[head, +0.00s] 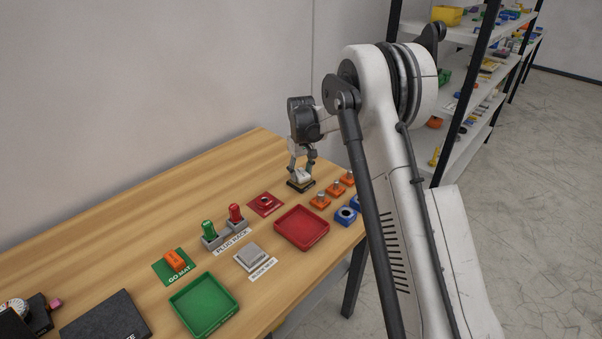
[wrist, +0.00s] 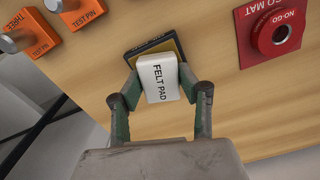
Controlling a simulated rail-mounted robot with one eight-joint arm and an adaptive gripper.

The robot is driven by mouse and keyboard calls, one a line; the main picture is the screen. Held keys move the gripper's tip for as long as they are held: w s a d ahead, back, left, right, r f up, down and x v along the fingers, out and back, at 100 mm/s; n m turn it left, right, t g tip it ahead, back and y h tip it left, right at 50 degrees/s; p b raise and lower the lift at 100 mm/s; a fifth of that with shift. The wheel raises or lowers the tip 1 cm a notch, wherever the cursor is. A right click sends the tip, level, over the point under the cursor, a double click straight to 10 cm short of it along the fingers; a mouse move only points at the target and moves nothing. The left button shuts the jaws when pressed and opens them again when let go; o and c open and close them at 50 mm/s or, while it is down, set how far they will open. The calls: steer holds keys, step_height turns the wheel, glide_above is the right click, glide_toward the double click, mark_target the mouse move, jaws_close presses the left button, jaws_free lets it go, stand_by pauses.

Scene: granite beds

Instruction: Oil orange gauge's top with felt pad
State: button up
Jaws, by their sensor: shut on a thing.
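My gripper (wrist: 161,86) is shut on the felt pad (wrist: 158,73), a white block lettered FELT PAD, with one finger on each side of it. The pad is over a dark, shallow tray (wrist: 133,56) with a yellowish inside. I cannot tell whether the pad touches it. In the head view my gripper (head: 302,168) is at the table's far right part, above the same dark tray (head: 301,188). An orange piece (head: 174,260), which looks like the orange gauge, sits on the green GO mat (head: 161,275) at the left. Its details are too small to read.
Orange test-pin blocks (head: 319,201) and blue rings (head: 345,215) stand right of the tray. The NO-GO mat (head: 251,209), plug rack (head: 215,242), grey block (head: 251,257), red tray (head: 301,246) and green tray (head: 204,325) lie between and in front. A wall runs behind the table.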

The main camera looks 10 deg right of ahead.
mark_target(301, 173)
steer(key=shift+f+b, duration=0.3)
steer(key=shift+f, duration=0.05)
steer(key=o, duration=1.1)
steer(key=c, duration=0.4)
steer(key=shift+r, duration=0.15)
steer(key=c, duration=0.8)
steer(key=shift+b, duration=0.3)
steer(key=shift+c, duration=0.8)
steer(key=shift+r+p, duration=1.05)
steer(key=shift+r, duration=2.45)
